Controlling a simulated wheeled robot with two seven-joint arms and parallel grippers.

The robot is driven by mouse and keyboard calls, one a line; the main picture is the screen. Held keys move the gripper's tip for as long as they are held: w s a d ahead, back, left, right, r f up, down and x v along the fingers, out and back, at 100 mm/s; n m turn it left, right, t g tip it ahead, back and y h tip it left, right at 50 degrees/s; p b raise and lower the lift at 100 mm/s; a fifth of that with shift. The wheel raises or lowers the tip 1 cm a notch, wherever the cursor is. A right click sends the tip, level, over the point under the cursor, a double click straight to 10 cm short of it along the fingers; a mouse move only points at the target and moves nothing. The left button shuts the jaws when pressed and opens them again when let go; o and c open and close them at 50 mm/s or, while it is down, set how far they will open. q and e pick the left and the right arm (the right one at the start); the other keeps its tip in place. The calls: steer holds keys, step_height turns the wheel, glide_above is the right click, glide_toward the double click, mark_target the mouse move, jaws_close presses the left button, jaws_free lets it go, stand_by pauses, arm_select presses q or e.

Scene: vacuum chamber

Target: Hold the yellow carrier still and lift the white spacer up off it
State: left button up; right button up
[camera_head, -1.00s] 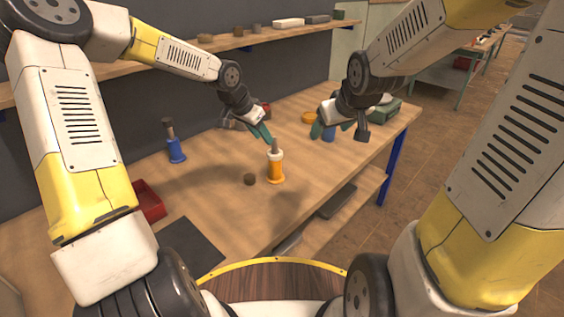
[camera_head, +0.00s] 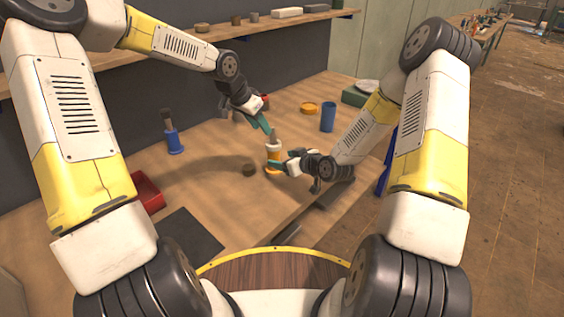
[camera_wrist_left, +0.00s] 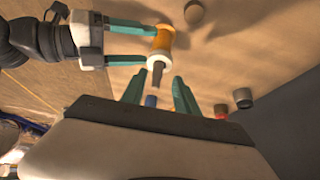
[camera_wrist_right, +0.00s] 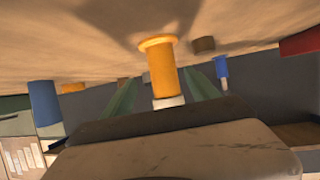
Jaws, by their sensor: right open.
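The yellow carrier (camera_head: 270,169) stands upright on the table and shows between the fingers in the right wrist view (camera_wrist_right: 163,72). The white spacer (camera_head: 274,146) is a ring at its top, around a grey-brown post (camera_head: 273,133); it also shows in the left wrist view (camera_wrist_left: 160,57). My left gripper (camera_head: 267,126) is open just above the spacer, pointing down at the post. My right gripper (camera_head: 279,167) is open, low at the carrier's right side, its fingers on either side of the carrier. Whether they touch it, I cannot tell.
A small brown cylinder (camera_head: 249,170) lies left of the carrier. A blue holder with a post (camera_head: 174,142) and a red bin (camera_head: 147,192) are further left. A blue cup (camera_head: 328,117) and an orange ring (camera_head: 310,108) stand behind. The table's front edge is close.

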mark_target(270, 158)
steer(key=shift+a+f, duration=0.35)
steer(key=shift+f, duration=0.15)
steer(key=shift+w+a+f, duration=0.1)
steer(key=shift+w+a, duration=0.1)
steer(key=shift+w, duration=0.05)
steer(key=shift+x, duration=3.55)
jaws_close()
